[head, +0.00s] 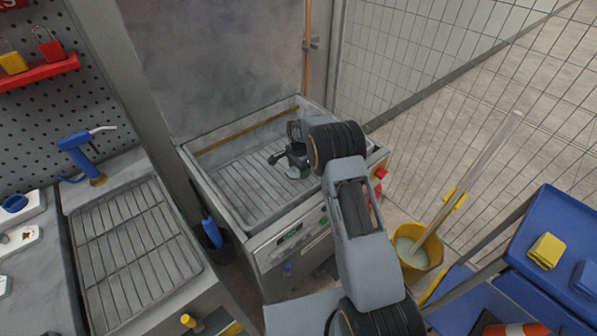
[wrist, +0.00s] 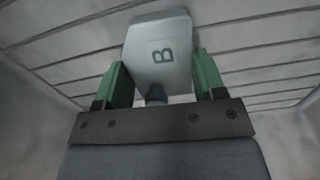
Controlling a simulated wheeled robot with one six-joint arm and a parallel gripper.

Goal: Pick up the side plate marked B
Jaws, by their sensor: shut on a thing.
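The side plate marked B (wrist: 160,52) is a pale grey plate with a dark letter B, seen in the wrist view between the two green fingers of my gripper (wrist: 162,80). The fingers are shut on its two side edges. A dark round knob or stub shows at the plate's near edge. In the head view my gripper (head: 289,165) is down inside the metal basin, over its slatted rack. The plate is a small pale patch (head: 294,173) there, mostly hidden by the gripper. I cannot tell whether the plate touches the rack.
The basin (head: 262,221) has raised walls around the rack (head: 240,185). A red knob (head: 381,172) is on its right side.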

